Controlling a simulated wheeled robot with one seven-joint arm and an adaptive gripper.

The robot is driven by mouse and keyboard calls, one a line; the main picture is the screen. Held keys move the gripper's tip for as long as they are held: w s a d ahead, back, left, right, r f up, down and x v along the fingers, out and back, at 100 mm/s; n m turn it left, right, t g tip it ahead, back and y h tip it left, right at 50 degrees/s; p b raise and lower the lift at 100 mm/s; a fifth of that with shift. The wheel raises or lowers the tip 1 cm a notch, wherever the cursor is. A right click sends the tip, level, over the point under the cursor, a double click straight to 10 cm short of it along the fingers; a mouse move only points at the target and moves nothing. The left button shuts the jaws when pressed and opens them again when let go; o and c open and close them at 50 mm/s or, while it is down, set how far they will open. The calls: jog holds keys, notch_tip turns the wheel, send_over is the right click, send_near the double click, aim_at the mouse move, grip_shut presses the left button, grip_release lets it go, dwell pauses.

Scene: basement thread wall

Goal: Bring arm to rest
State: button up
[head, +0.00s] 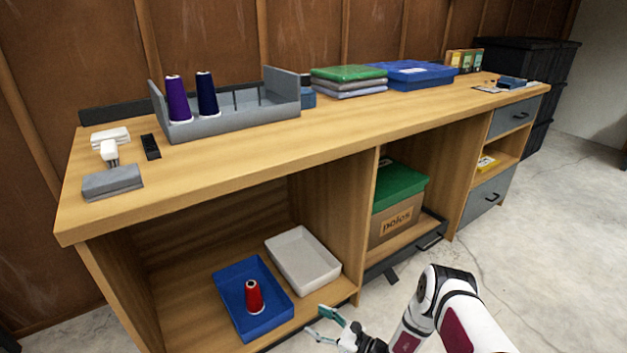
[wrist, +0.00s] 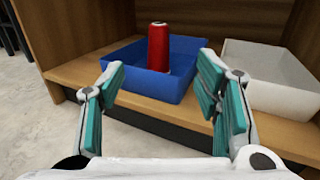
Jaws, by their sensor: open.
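My gripper (head: 329,325) is open and empty in front of the low shelf, near its front edge. In the wrist view my gripper (wrist: 162,100) shows two teal-padded fingers spread wide, with nothing between them. A red thread spool (head: 254,296) stands upright in a blue tray (head: 231,274) on the low shelf. The spool (wrist: 158,47) and the blue tray (wrist: 124,77) lie beyond the fingers in the wrist view, apart from them. My white arm reaches in from the lower right of the head view.
A white tray (head: 303,262) sits right of the blue tray and is empty. A cardboard box (head: 394,222) with a green lid stands in the middle bay. The worktop (head: 240,150) holds a grey rack (head: 235,122) with purple and navy spools. Concrete floor (head: 540,240) is clear at right.

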notch_tip(320, 180, up, 13)
jog(key=w+a+n+g+y, duration=0.2)
jog(key=w+n+g, duration=0.1)
jog(key=n+g, duration=0.2)
jog(key=s+r+n+g+h, duration=0.2)
jog(key=s+r+n+g, duration=0.3)
jog(key=r, duration=0.9)
jog(key=s+r+n+g+h, duration=0.25)
jog(key=s+r+n, duration=0.35)
jog(key=r, duration=0.9)
jog(key=s+d+r+n+h, duration=0.35)
jog(key=s+r, duration=0.25)
jog(key=s, duration=0.4)
jog(key=s+d+r+n+h, duration=0.25)
jog(key=s+d+r, duration=0.2)
jog(key=s, duration=0.45)
jog(key=s+d+n+t+h, duration=0.1)
jog(key=s+d+t+h, duration=0.15)
jog(key=s+d, duration=0.45)
jog(key=s+d+n+t+h, duration=0.1)
jog(key=s+d+h, duration=0.3)
jog(key=s, duration=0.5)
notch_tip(320, 180, up, 37)
jog(key=t+p, duration=0.3)
jog(key=p, duration=3.2)
jog(key=shift+w+d+f+t, duration=0.15)
jog(key=shift+w+d+t, duration=0.05)
jog(key=shift+d+t, duration=0.15)
